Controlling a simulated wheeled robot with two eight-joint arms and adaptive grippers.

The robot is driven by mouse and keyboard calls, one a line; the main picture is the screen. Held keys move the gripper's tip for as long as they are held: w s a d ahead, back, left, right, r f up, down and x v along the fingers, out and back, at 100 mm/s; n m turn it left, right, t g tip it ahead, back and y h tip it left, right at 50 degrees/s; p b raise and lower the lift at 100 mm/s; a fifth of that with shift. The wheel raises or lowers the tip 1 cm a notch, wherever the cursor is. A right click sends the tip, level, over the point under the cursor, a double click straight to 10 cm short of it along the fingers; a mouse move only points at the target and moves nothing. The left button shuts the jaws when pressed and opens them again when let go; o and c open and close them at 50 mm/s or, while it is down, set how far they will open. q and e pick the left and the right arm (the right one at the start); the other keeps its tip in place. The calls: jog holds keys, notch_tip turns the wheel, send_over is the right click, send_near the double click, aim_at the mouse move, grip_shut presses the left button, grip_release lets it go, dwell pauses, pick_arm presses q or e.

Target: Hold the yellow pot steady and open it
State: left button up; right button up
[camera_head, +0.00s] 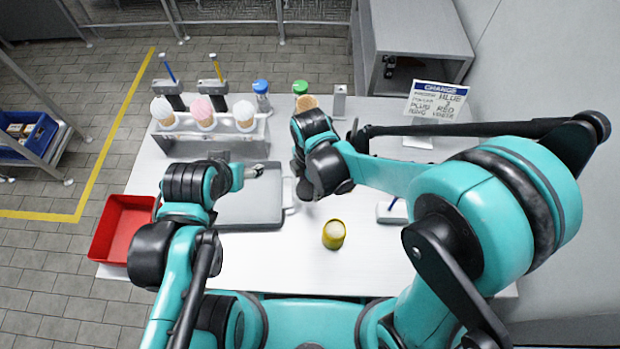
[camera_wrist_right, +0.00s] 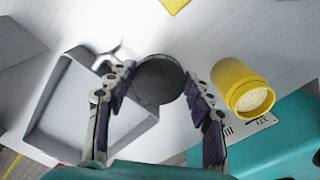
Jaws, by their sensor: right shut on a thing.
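The yellow pot (camera_head: 333,240) stands on the white table near its front middle. Its top is open and pale contents show inside; it also shows at the right of the right wrist view (camera_wrist_right: 235,82). My right gripper (camera_wrist_right: 158,92) is shut on a dark round lid (camera_wrist_right: 158,80), apart from the pot. In the head view my right gripper (camera_head: 318,190) is above the table, behind the pot and slightly left. My left gripper (camera_head: 256,170) is over the grey tray, away from the pot. Its fingers are too small to read, and nothing holds the pot.
A grey tray (camera_head: 240,210) lies left of the pot. A red bin (camera_head: 118,228) is at the table's left edge. A rack (camera_head: 180,146) with several cones, bottles (camera_head: 262,90) and a sign (camera_head: 437,100) stand at the back. The table front around the pot is clear.

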aim_at(310, 188)
notch_tip(310, 188, down, 4)
jog(key=shift+r+b, duration=0.2)
jog(key=shift+b, duration=0.35)
jog(key=shift+f+b, duration=0.8)
jog(key=shift+f, duration=1.4)
jog(key=shift+f, duration=0.1)
jog(key=o, duration=1.3)
